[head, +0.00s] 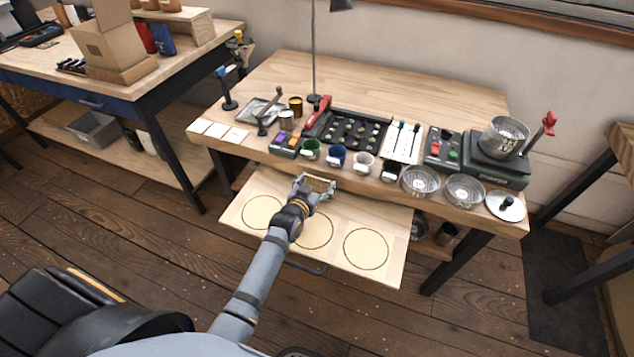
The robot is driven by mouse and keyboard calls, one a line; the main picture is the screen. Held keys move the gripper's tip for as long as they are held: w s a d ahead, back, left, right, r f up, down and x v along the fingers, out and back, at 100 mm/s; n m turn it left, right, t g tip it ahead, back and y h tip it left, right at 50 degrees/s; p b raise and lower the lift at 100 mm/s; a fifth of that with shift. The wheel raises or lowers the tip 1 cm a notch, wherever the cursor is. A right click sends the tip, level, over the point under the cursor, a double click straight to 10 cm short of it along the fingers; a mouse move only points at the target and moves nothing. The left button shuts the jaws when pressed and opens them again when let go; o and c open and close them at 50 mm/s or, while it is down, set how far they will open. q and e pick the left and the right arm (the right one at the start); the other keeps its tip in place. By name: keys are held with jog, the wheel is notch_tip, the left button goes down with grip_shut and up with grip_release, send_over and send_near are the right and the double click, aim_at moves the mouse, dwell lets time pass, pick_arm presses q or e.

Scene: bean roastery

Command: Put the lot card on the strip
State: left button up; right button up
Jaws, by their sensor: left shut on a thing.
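My left gripper (309,192) is above the pull-out board at the table's front edge. It is shut on a small tan, card-like piece (319,183), partly hidden by the fingers; I cannot tell for sure that it is the lot card. I cannot tell whether this row is the strip. My right gripper is out of view.
The pull-out board (290,251) has three drawn circles. Cups, including a blue one (337,156), line the table's front edge, with steel bowls (420,181) to their right. A black tray (352,131) stands behind. The table's back (400,98) is mostly clear.

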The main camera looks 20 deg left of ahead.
pick_arm(q)
jog(key=o, duration=1.1)
jog(key=shift+s+r, duration=0.1)
jog(key=shift+r, duration=0.1)
jog(key=p+v, duration=0.1)
jog(key=v, duration=1)
jog(key=shift+s, duration=0.4)
jog(key=shift+r, duration=0.1)
